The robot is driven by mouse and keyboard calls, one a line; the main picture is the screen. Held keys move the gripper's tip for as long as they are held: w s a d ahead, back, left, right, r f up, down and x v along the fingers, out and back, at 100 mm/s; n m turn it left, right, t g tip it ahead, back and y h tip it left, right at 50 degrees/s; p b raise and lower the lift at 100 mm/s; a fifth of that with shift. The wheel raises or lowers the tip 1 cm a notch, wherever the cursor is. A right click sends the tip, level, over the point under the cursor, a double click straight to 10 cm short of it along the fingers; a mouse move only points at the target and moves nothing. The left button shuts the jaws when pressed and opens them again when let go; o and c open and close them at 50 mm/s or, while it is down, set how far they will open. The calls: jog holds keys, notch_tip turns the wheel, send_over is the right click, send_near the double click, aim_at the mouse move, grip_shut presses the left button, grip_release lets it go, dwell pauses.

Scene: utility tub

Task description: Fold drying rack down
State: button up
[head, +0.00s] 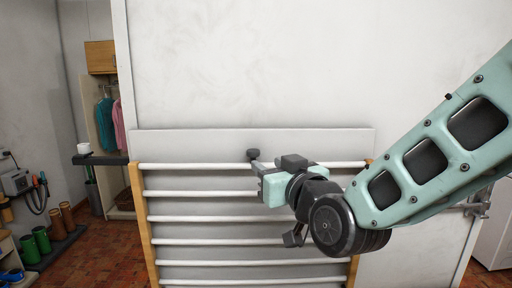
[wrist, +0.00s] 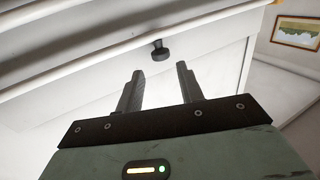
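The drying rack (head: 205,193) stands folded up against a white wall panel, with several white rails between two wooden side posts. A small dark knob (head: 253,154) sits near the top middle of the rack; it also shows in the wrist view (wrist: 160,51). My gripper (head: 257,169) is in front of the upper rails, just below and right of the knob in the head view. In the wrist view my gripper (wrist: 160,72) has its two fingers apart with nothing between them. The knob lies beyond the fingertips, about in line with the gap. My arm hides the rack's right part.
A dark shelf (head: 100,159) with a white cup juts out at the left. Green and brown boots (head: 42,240) stand on the floor at far left. A metal bracket (head: 478,204) is at the right. The wall above the rack is clear.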

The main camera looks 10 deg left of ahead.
aim_at(256, 157)
jog(key=p+x, duration=0.2)
jog(key=x, duration=0.3)
jog(key=shift+w+a+r, duration=0.1)
jog(key=shift+w+a, duration=0.2)
jog(key=shift+p+x, duration=0.55)
jog(key=shift+x, duration=0.25)
grip_shut()
